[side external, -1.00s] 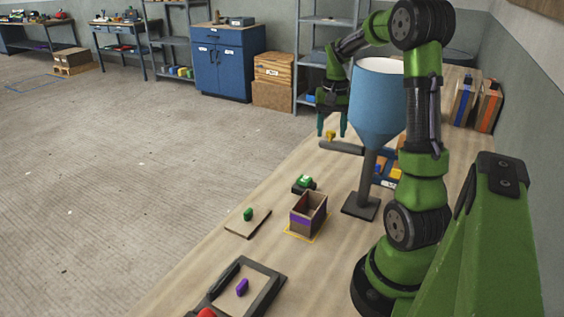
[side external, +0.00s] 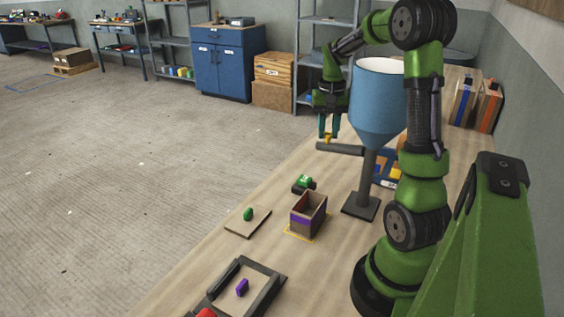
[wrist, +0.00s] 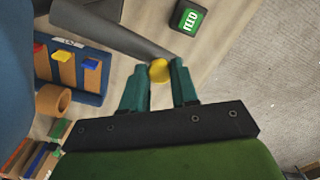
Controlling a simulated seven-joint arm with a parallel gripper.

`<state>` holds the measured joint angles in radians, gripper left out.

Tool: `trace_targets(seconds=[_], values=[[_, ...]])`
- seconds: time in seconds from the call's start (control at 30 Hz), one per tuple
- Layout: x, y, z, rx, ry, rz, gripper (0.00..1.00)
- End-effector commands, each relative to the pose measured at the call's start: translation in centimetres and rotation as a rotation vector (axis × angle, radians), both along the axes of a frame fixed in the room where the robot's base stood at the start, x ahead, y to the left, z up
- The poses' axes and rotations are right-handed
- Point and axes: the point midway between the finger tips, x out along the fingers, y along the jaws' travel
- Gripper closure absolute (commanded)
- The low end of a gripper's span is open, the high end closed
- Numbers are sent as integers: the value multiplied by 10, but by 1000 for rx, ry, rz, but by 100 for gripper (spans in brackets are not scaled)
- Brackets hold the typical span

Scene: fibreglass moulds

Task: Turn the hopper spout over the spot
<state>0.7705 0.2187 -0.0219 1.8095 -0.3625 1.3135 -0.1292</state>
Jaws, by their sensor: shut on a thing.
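The hopper (side external: 377,100) is a blue funnel on a dark post and square foot (side external: 361,206) on the bench. Its grey spout (side external: 342,149) sticks out level to the left in the side view, with a yellow knob (side external: 327,139) near its free end. My gripper (side external: 327,135) points down over that end and is shut on the knob. In the wrist view the knob (wrist: 160,70) sits between my fingertips (wrist: 158,75), with the grey spout (wrist: 120,40) behind it. A wooden box (side external: 308,214) with a purple band stands within a yellow outline (side external: 294,235) on the bench.
A green labelled block (side external: 304,183) stands just behind the box. A board with a green piece (side external: 248,214) and a framed tray with a purple piece (side external: 242,287) lie nearer. A blue rack (wrist: 70,67) with coloured blocks is beside the hopper. The bench's left edge is close.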

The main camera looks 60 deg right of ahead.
Motion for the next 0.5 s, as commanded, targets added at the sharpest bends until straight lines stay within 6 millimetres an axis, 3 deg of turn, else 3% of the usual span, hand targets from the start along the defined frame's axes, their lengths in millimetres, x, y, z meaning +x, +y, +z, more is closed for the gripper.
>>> trace_targets(seconds=[0.5], values=[[1, 62, 1, -3, -2, 457, 100]])
